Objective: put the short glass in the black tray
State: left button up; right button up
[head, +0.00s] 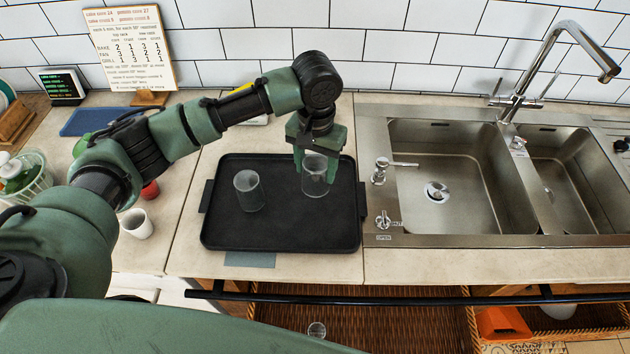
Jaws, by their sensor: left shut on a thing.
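The black tray (283,235) lies on the counter left of the sink. My left gripper (316,172) points down over the tray's right half and is shut on a clear short glass (315,182). The glass is upright; I cannot tell whether its base touches the tray. Another clear glass (249,191) stands upright in the tray's left half, apart from the held one. My right gripper is not in view.
A steel double sink (455,190) with a tall tap (560,45) is right of the tray. A white cup (137,224) stands to its left. A blue board (98,120) lies at the back left.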

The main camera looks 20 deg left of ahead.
pick_arm(q)
jog(key=shift+s+f+p, duration=0.1)
jog(key=shift+f+p, duration=0.3)
jog(key=shift+f, duration=2.8)
jog(key=shift+f, duration=0.15)
jog(key=o, duration=1.6)
jog(key=shift+c, duration=0.2)
notch_tip(320, 180, up, 12)
jog(key=shift+r+b, duration=0.15)
jog(key=shift+b, duration=1.05)
